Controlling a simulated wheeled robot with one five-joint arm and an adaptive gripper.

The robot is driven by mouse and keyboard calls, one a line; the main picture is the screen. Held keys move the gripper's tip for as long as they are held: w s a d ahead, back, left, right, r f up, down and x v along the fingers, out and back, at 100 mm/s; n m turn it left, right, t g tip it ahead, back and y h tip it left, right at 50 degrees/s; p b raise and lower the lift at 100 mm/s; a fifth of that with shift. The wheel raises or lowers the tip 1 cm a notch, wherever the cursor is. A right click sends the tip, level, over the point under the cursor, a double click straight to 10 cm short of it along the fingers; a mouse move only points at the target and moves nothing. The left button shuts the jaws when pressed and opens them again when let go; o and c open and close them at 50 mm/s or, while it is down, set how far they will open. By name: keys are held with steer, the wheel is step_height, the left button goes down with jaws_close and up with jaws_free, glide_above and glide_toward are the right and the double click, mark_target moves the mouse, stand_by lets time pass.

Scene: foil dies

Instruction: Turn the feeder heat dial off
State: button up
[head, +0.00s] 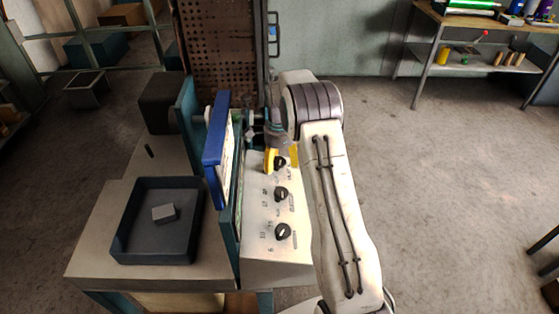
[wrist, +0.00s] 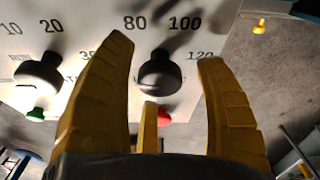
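A pale control panel (head: 262,215) carries black dials in a row: a far dial (head: 280,162), a middle dial (head: 281,194) and a near dial (head: 283,231). Their name labels are too small to read in the head view. My gripper (head: 283,157) is at the far dial, its yellow fingers spread. In the wrist view, my open fingers (wrist: 172,90) stand either side of a black dial (wrist: 160,76) marked 80, 100 and 120. I cannot tell whether they touch it. Another dial (wrist: 38,76), marked 10 and 20, is left of the fingers.
A green button (wrist: 36,114) and a red button (wrist: 164,117) sit by the dials. A blue-edged board (head: 215,150) stands upright left of the panel. A dark tray (head: 124,232) holds a grey block (head: 164,213).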

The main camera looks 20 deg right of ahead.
mark_target(280, 162)
steer(key=c, duration=1.1)
steer(key=shift+f+n+b, duration=0.2)
steer(key=shift+n+b, duration=0.3)
steer(key=shift+b, duration=0.6)
steer(key=shift+c, duration=0.3)
steer(key=shift+r+n+t+b, duration=0.15)
steer(key=shift+n+t+b, duration=0.15)
steer(key=o, duration=1.2)
steer(key=r, duration=1.2)
steer(key=shift+s, duration=0.3)
